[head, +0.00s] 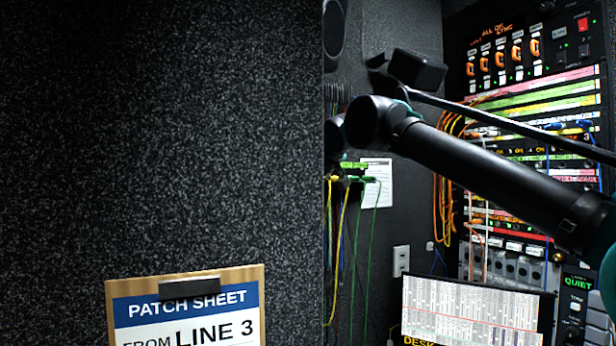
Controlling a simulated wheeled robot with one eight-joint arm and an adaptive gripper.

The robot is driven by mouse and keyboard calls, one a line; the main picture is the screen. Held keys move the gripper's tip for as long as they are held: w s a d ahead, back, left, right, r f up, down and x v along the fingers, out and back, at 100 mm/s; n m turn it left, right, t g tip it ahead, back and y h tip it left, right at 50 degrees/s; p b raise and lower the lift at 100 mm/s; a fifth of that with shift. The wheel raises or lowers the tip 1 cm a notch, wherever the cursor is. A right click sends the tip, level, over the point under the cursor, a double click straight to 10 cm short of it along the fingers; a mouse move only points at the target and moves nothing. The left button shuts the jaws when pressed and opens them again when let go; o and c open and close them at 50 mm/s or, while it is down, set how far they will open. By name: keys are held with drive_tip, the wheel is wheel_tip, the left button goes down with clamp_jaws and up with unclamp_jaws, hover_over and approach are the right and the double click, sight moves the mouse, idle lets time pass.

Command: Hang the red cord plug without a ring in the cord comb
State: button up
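The cord comb (352,179) appears to be the small rack on the side wall, with yellow and green cords hanging from it. I cannot make out a red cord plug without a ring. My arm reaches in from the right, and its dark end, my gripper (336,128), is in front of the side wall, just above the comb in the picture. Its fingers are not clearly seen, so I cannot tell if they are open or hold anything.
A patch bay rack (530,120) with orange cords (442,190) stands at right, partly behind my arm. A sheet-like screen (470,308) is below it. A patch sheet clipboard (188,312) is in front at lower left. A dark carpeted panel (160,140) fills the left.

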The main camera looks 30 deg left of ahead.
drive_tip(key=shift+s+d, duration=0.6)
drive_tip(key=shift+d, duration=0.15)
drive_tip(key=s+d, duration=0.1)
drive_tip(key=d, duration=0.1)
drive_tip(key=s+d, duration=0.1)
drive_tip(key=s, duration=0.1)
drive_tip(key=shift+d, duration=0.4)
